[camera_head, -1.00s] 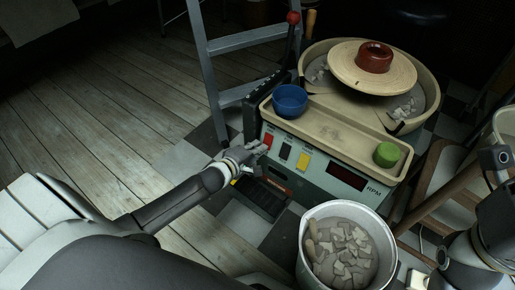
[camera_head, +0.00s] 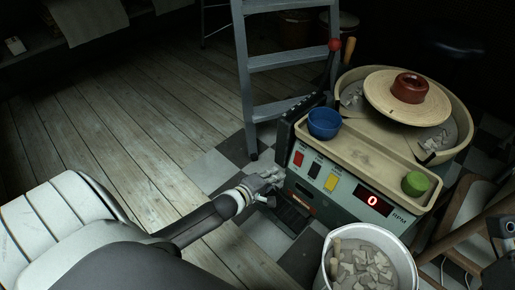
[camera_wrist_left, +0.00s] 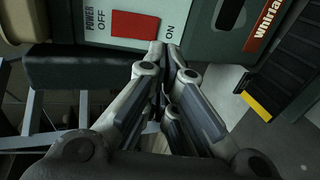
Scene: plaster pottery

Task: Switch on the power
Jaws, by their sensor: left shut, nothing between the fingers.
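The pottery wheel's front panel (camera_head: 345,207) carries a red power switch (camera_head: 298,159), a black switch, a yellow switch (camera_head: 331,181) and an RPM display (camera_head: 373,200) lit with a red 0. In the left wrist view the red switch (camera_wrist_left: 135,24) sits between the words OFF and ON, beside POWER. My left gripper (camera_head: 278,174) is shut and empty, just in front of the panel below the red switch. In the left wrist view its fingertips (camera_wrist_left: 165,50) are close to the ON end; contact cannot be told. My right gripper is not in view.
A blue bowl (camera_head: 324,123) and a green sponge (camera_head: 415,183) stand on the wheel's tray. A bucket of clay scraps (camera_head: 364,264) stands in front. A grey ladder (camera_head: 290,60) stands behind. The wooden floor at left is clear.

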